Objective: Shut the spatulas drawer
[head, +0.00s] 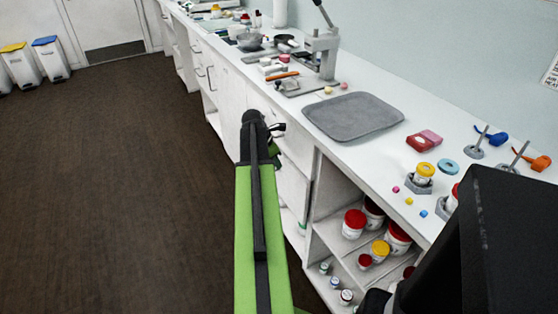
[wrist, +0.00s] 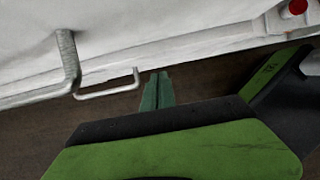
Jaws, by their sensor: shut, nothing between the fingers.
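My gripper (head: 274,142) is at the white cabinet fronts below the counter in the head view, partly hidden behind my arm. In the wrist view its green fingers (wrist: 157,91) are shut and empty, just right of a metal bar handle (wrist: 110,88) on a white front. A second, thicker handle (wrist: 68,62) is further left there. I see no readable label, so I cannot tell which front is the spatulas drawer or how far it stands out. Whether the fingers touch the front is unclear.
The counter holds a grey tray (head: 352,116), a lever press (head: 322,50) and small jars. Open shelves (head: 332,232) with lidded jars are below, right of my arm. The brown floor (head: 130,180) on the left is clear, with bins (head: 50,60) far off.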

